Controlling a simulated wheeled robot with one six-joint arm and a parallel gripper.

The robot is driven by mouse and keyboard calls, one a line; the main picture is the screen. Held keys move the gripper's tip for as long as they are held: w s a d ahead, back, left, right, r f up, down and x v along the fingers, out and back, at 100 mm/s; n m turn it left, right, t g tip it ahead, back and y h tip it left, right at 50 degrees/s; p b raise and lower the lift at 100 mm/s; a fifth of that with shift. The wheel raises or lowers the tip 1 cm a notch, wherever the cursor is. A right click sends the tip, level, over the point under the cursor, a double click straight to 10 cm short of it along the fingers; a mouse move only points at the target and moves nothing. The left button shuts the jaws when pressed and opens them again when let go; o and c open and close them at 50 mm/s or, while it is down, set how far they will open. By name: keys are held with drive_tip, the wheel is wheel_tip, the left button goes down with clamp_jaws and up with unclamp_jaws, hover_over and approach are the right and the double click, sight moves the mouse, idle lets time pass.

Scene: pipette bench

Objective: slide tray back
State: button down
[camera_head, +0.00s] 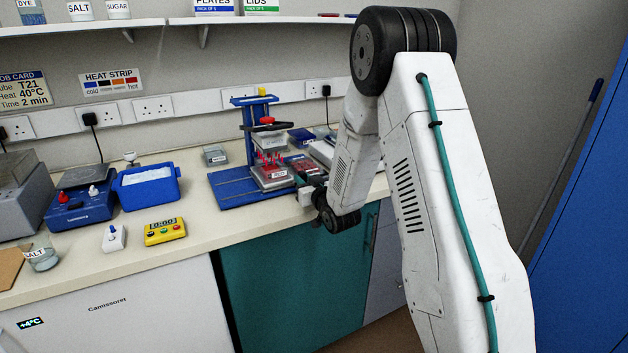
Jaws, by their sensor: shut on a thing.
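A small grey tray (272,183) with a red and white label on its front sits on the base of a blue stand (232,189) on the bench. Several red upright pieces (268,160) show above the tray, below the stand's arm. My gripper (301,184) is at the right side of the tray, low over the bench's front part, and is shut at the tray's right edge. Its fingertips are small and dark here, so the exact contact is hard to see.
A blue tub (147,193), a yellow timer (164,232), a small white device (114,239) and a blue heater unit (80,208) stand left of the stand. A grey box (215,155) is behind it. Bare bench lies between timer and stand.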

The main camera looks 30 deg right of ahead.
drive_tip(key=shift+d, duration=0.15)
drive_tip(key=c, duration=1.3)
unclamp_jaws()
drive_tip(key=shift+d, duration=0.2)
drive_tip(key=shift+a, duration=0.1)
drive_tip(key=shift+s, duration=0.1)
drive_tip(key=s, duration=0.7)
drive_tip(key=shift+s+a, duration=0.2)
drive_tip(key=shift+s, duration=0.1)
